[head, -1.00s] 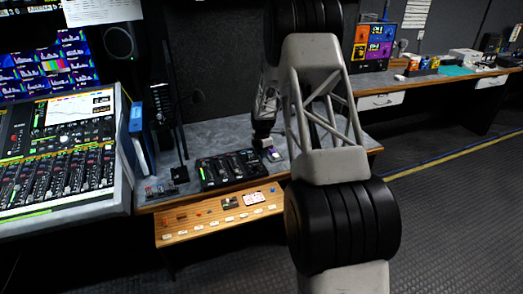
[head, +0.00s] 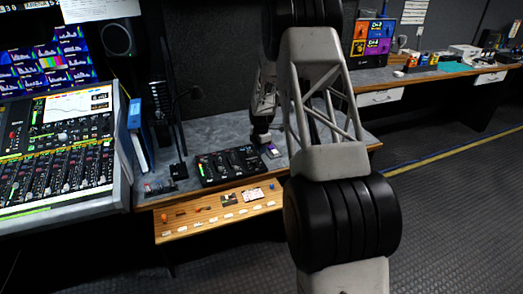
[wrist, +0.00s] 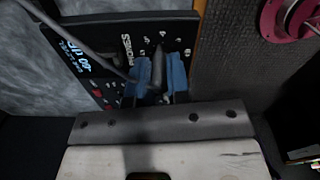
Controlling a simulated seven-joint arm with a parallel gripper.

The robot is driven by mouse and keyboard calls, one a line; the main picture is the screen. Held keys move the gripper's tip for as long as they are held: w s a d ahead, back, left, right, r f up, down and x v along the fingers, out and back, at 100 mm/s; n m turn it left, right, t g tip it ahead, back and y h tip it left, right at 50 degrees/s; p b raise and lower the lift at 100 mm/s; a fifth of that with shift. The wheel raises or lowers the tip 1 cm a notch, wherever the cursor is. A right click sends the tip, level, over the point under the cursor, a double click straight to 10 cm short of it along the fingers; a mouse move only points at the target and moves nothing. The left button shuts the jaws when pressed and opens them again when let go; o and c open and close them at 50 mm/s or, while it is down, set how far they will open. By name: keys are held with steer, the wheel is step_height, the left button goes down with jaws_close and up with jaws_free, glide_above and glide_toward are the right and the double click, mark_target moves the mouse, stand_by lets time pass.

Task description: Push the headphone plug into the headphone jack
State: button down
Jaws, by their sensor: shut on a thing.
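My gripper (wrist: 158,84) is shut on the dark headphone plug (wrist: 157,68), which sits between its blue fingertips in the wrist view. A dark cable (wrist: 75,40) runs from the upper left toward the fingers. The plug is over the black mixer panel (wrist: 105,31), close to printed lettering that seems to read PHONES. I cannot make out the headphone jack, and I cannot tell whether the plug's tip touches the panel. In the head view my gripper (head: 262,137) is at the right rear of the black mixer (head: 228,182), its fingers too small to make out.
A small purple-topped item (head: 272,150) lies on the grey desk right of the mixer. A microphone on a stand (head: 178,130) is left of it. In the wrist view a pink-red round object (wrist: 285,20) is at upper right.

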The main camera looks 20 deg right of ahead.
steer(key=w+a+r, duration=0.2)
steer(key=w+r, duration=0.4)
steer(key=w, duration=0.1)
steer(key=shift+a+r, duration=0.2)
steer(key=shift+a, duration=0.2)
steer(key=shift+w, duration=0.1)
steer(key=shift+f, duration=2.85)
steer(key=shift+f, duration=1.7)
stand_by(0.4)
steer(key=c, duration=1)
jaws_free()
step_height(320, 180, up, 8)
steer(key=shift+f, duration=0.1)
